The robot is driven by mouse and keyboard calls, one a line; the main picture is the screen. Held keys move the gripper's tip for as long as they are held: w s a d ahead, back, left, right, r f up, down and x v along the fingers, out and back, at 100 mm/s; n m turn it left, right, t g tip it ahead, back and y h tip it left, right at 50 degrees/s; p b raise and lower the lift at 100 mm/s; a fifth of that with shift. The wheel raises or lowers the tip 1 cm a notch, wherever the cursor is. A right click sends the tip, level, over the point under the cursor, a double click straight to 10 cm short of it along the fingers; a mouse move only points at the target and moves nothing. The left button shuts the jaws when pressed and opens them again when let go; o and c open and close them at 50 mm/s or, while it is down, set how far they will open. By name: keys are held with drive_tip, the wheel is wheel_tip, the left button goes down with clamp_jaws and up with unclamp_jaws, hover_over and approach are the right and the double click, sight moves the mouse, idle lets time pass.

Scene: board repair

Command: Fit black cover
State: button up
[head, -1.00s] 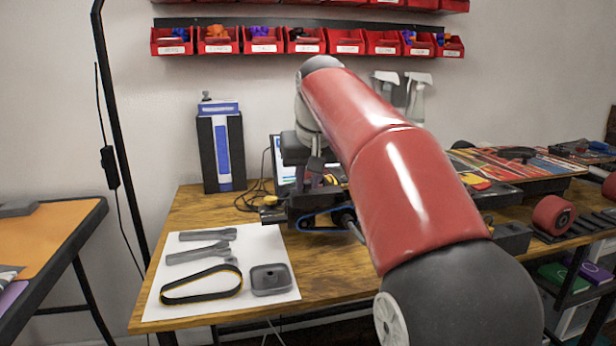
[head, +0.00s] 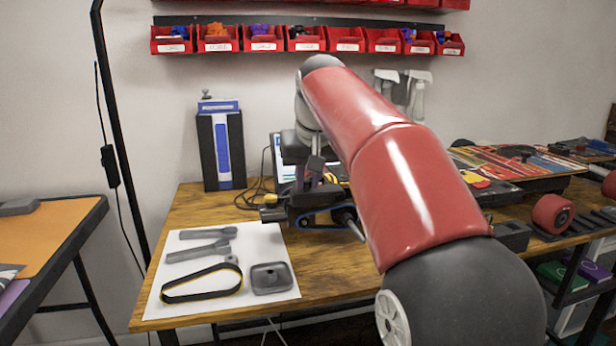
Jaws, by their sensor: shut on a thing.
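My gripper (head: 307,178) points down over the drive assembly (head: 298,205) near the middle of the table, partly behind my red arm. It is shut on a dark piece, which I take for the black cover; its outline merges with the dark assembly below. I cannot tell whether the piece touches the assembly or is seated on it. A blue belt (head: 316,224) shows along the assembly's front, by a wheel at its right end.
A white sheet (head: 210,305) at the front left holds two grey tools (head: 205,242), a black and yellow belt loop (head: 202,297) and a square grey dish (head: 271,278). A black and blue box (head: 220,150) stands behind. A graphic board (head: 520,162) lies right.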

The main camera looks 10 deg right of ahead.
drive_tip(key=shift+f, duration=0.15)
idle(0.5)
drive_tip(key=shift+f+b, duration=0.4)
drive_tip(key=shift+f, duration=0.35)
drive_tip(key=shift+p, duration=0.4)
idle(0.5)
idle(0.4)
drive_tip(key=shift+f, duration=0.4)
drive_tip(key=shift+f, duration=0.15)
idle(1.5)
drive_tip(key=o, duration=0.9)
